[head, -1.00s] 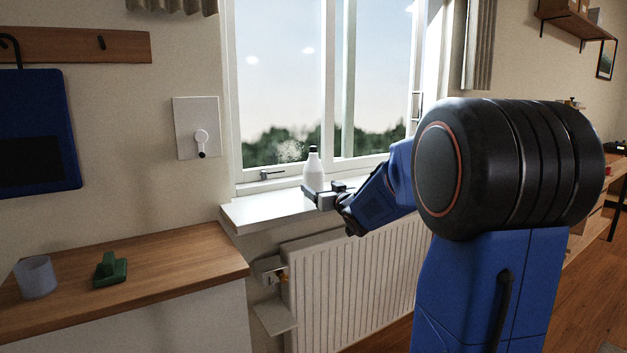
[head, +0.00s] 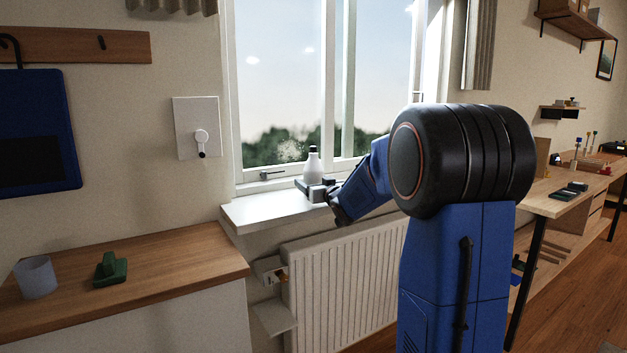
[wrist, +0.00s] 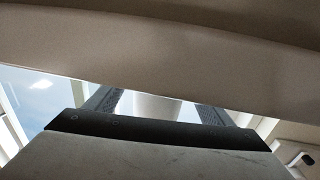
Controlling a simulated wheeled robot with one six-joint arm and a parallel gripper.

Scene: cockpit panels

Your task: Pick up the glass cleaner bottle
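The glass cleaner bottle (head: 313,163) is white with a dark cap and stands upright on the windowsill in the head view. My gripper (head: 303,185) is at the bottle's lower part, level with the sill, and hides its base. In the wrist view my gripper's two fingers (wrist: 158,108) are spread apart. A pale shape, likely the bottle (wrist: 158,106), shows between them, with slim gaps at both sides. No clear contact shows.
The white windowsill (head: 262,208) lies below the window, with a radiator (head: 340,275) under it. A wooden counter (head: 180,245) at the left holds a cup (head: 36,277) and a green object (head: 110,270). A workbench (head: 560,208) stands at the right.

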